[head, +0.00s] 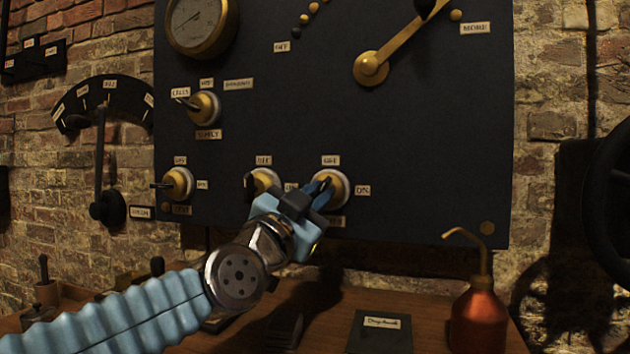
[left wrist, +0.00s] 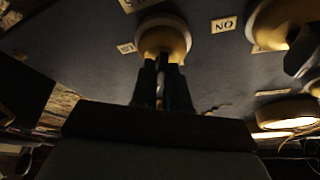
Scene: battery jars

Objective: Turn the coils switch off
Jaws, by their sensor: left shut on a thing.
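A brass rotary switch (head: 338,186) sits low on the black panel, marked OFF above and ON to its right. The name plate under it is partly covered and I cannot read it. My left gripper (head: 318,190) reaches up from the lower left and is shut on this switch's lever, which the fingers mostly hide. I cannot tell exactly which way the lever points. In the left wrist view the two dark fingers (left wrist: 163,75) close at the front of the brass switch (left wrist: 165,40). My right gripper is not in view.
A similar switch (head: 264,181) is close to the left of my gripper, with another (head: 178,184) farther left and the supply switch (head: 204,107) above. A brass lever (head: 372,68) is higher up. A red oil can (head: 478,315) and a dark labelled box (head: 380,332) stand on the wooden bench below.

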